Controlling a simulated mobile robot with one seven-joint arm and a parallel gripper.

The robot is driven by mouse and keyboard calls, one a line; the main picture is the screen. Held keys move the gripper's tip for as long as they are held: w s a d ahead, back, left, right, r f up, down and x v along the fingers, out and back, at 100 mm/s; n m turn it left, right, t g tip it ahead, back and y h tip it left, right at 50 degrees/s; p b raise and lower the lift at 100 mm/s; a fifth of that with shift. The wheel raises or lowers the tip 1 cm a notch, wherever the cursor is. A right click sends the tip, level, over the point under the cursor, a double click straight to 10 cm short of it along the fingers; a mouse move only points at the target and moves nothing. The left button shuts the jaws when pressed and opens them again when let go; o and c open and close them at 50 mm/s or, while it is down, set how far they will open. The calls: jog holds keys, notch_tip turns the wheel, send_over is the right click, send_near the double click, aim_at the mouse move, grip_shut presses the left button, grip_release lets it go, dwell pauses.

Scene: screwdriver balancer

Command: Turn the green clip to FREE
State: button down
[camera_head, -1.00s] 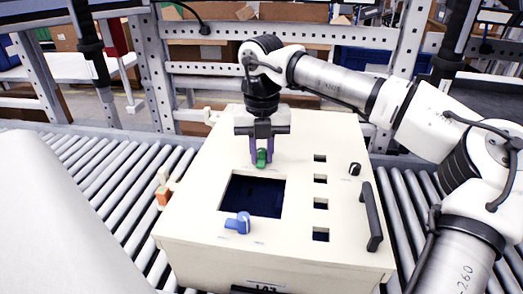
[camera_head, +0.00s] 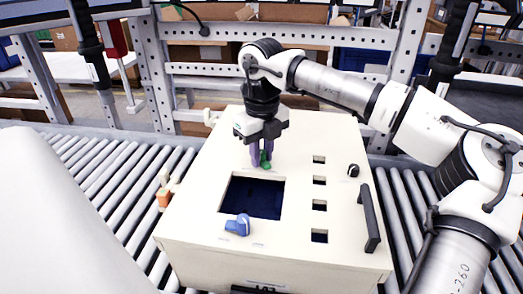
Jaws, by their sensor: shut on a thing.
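The green clip (camera_head: 265,164) is on the cream box top, just behind the dark square opening (camera_head: 251,197). My gripper (camera_head: 262,160) points down over it, its purple fingers shut on the clip and hiding much of it. The gripper is turned at an angle to the box edges. The clip's labels are too small or hidden to read. A blue clip (camera_head: 238,226) sits at the front edge of the opening, apart from my gripper.
The cream box (camera_head: 200,256) rests on a roller conveyor (camera_head: 104,184). Several small square slots, a black knob (camera_head: 353,170) and a black handle (camera_head: 369,218) are on its right side. An orange part (camera_head: 164,198) is at its left side. A metal frame stands behind.

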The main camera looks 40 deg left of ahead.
aim_at(263, 152)
jog(key=n+p, duration=0.1)
jog(key=n, duration=0.4)
jog(key=shift+n, duration=0.3)
jog(key=n, duration=0.5)
jog(key=shift+n, duration=0.3)
jog(key=shift+w, duration=0.1)
jog(key=c, duration=1.3)
grip_release()
jog(key=shift+d, duration=0.1)
jog(key=shift+o, duration=0.2)
notch_tip(263, 152, up, 14)
